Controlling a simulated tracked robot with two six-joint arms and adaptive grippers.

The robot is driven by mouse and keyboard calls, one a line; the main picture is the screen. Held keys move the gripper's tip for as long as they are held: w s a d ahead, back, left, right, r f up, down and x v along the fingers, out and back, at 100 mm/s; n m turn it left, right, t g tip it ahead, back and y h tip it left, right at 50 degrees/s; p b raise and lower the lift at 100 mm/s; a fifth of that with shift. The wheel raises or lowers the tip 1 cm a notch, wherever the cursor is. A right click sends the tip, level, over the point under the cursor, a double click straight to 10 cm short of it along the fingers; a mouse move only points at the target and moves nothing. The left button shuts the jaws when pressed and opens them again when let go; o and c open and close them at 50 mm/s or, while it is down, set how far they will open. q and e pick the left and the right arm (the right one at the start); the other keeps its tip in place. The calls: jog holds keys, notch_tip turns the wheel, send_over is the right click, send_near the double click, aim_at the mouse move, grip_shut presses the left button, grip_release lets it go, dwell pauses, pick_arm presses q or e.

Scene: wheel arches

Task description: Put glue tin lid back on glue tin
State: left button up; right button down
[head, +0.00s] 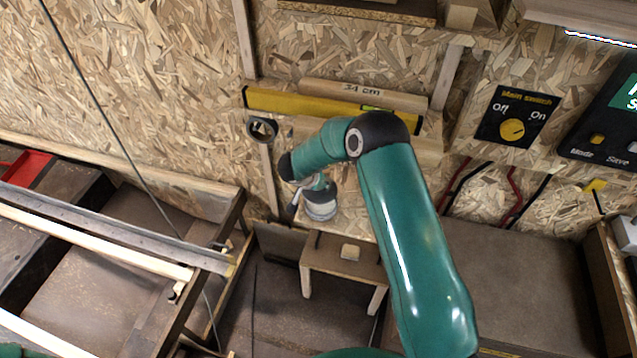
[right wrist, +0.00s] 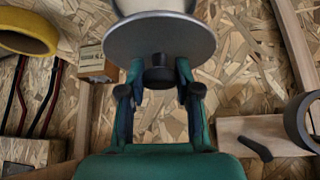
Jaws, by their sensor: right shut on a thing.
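The glue tin lid (right wrist: 160,38) is a round grey disc with a black knob. In the right wrist view the knob sits between the fingers of my right gripper (right wrist: 158,92), which is shut on it. A pale cylinder, which looks like the glue tin (right wrist: 152,6), shows beyond the lid at the top edge. In the head view my right gripper (head: 318,186) is over the pale tin (head: 320,210) near the wall and partly covers it. I cannot tell whether the lid touches the tin or is seated. My left gripper is not in view.
A yellow spirit level (head: 290,100) and a wooden piece marked 34 cm (head: 350,92) are at the wall. A dark ring (head: 262,129) is left of my forearm. A railed bench (head: 100,235) stands left.

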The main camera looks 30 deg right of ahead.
aim_at(322, 192)
jog(key=f+b, duration=0.1)
jog(key=d+f+b, duration=0.1)
jog(key=f, duration=0.1)
jog(key=shift+f+b, duration=0.3)
jog(key=shift+b, duration=0.1)
jog(key=shift+f+b, duration=0.6)
jog(key=shift+b, duration=0.25)
jog(key=shift+f+b, duration=0.45)
jog(key=shift+b, duration=0.1)
jog(key=shift+f+p, duration=0.2)
jog(key=shift+p, duration=0.1)
jog(key=shift+s+a+p, duration=0.1)
jog(key=shift+a+p, duration=0.05)
jog(key=shift+p, duration=0.25)
jog(key=c, duration=0.7)
grip_release()
